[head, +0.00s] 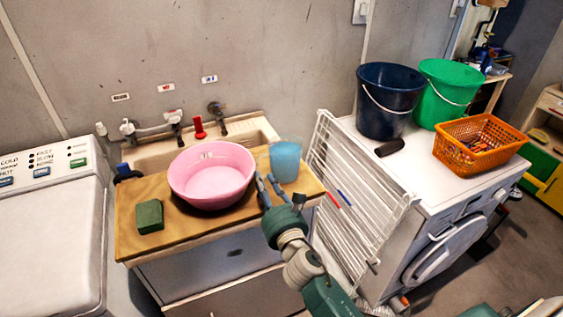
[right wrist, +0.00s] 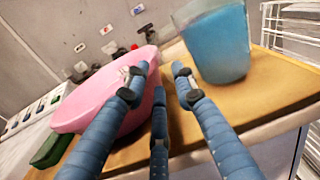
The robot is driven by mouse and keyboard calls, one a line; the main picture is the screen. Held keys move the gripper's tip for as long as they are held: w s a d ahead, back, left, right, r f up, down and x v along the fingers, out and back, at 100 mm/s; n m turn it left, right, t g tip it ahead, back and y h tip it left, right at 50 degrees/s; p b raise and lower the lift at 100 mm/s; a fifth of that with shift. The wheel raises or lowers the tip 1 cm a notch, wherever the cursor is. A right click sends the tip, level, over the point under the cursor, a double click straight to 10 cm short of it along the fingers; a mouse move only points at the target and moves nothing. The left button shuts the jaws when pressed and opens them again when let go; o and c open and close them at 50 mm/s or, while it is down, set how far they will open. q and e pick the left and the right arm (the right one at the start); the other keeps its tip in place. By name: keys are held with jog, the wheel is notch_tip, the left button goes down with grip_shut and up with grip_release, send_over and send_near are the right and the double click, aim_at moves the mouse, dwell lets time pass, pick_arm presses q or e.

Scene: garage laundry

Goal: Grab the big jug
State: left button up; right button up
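The big jug (head: 285,161) is a clear container with blue contents. It stands upright at the right end of the wooden board (head: 150,241) by the sink. It also shows in the right wrist view (right wrist: 219,45), at the upper right. My right gripper (head: 266,180) is just in front and left of the jug, between it and the pink basin (head: 211,171). In the right wrist view its blue fingers (right wrist: 161,74) are apart with nothing between them. The jug is to the right of the fingers. My left gripper is not in view.
A green sponge (head: 149,216) lies at the board's left. A folded white drying rack (head: 350,200) stands right of the board. Beyond it, a white machine bears a dark blue bucket (head: 386,110), a green bucket (head: 445,95) and an orange basket (head: 480,146).

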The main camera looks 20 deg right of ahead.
jog(key=w, duration=0.3)
jog(key=shift+w+r+p, duration=0.35)
jog(key=shift+w+r, duration=0.05)
jog(key=shift+w+f, duration=0.1)
jog(key=shift+w, duration=0.25)
jog(key=shift+s, duration=0.1)
jog(key=shift+c, duration=0.5)
grip_shut()
jog(key=shift+r, duration=0.2)
